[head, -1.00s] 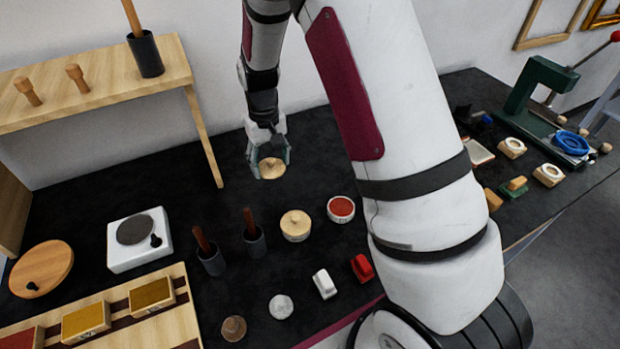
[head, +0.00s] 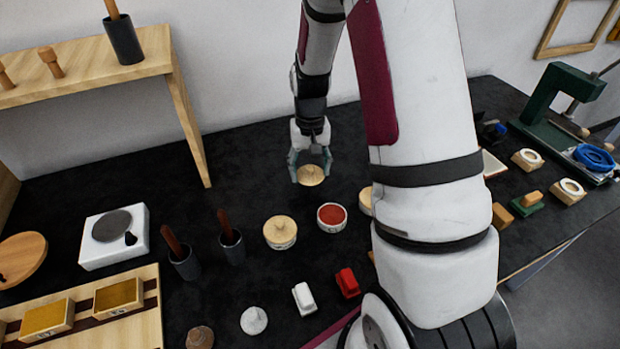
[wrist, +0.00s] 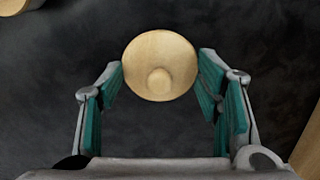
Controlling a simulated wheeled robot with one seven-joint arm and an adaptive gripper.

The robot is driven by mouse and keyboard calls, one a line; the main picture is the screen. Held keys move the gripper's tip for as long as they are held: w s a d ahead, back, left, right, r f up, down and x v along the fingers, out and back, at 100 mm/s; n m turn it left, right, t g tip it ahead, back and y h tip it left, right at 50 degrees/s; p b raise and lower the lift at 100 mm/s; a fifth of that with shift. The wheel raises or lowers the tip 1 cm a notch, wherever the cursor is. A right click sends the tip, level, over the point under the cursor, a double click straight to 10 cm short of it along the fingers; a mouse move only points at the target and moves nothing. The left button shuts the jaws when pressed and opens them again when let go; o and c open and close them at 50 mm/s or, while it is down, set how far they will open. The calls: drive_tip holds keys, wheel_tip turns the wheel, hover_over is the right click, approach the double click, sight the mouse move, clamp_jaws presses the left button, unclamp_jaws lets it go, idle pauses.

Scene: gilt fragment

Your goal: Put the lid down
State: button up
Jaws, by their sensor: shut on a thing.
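A round pale wooden lid with a small knob (head: 311,175) is between the fingers of my gripper (head: 310,165) near the back of the dark table. In the wrist view the lid (wrist: 160,52) sits between the teal finger pads of my gripper (wrist: 160,88), which is shut on it. I cannot tell whether the lid touches the table or hangs just above it. An open round pot with red contents (head: 331,215) stands in front of it. A similar pot with its lid on (head: 280,231) stands to the left of the open one.
Another pale round pot (head: 366,201) is partly hidden by my arm. Two dark cups with wooden handles (head: 231,243) and a white scale (head: 114,237) stand to the left. A green press (head: 545,105) stands at the right. The dark table around the lid is clear.

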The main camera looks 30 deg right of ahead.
sight(310, 171)
drive_tip(key=shift+f, duration=1.8)
drive_tip(key=shift+f, duration=0.15)
drive_tip(key=o, duration=0.9)
drive_tip(key=shift+o, duration=0.2)
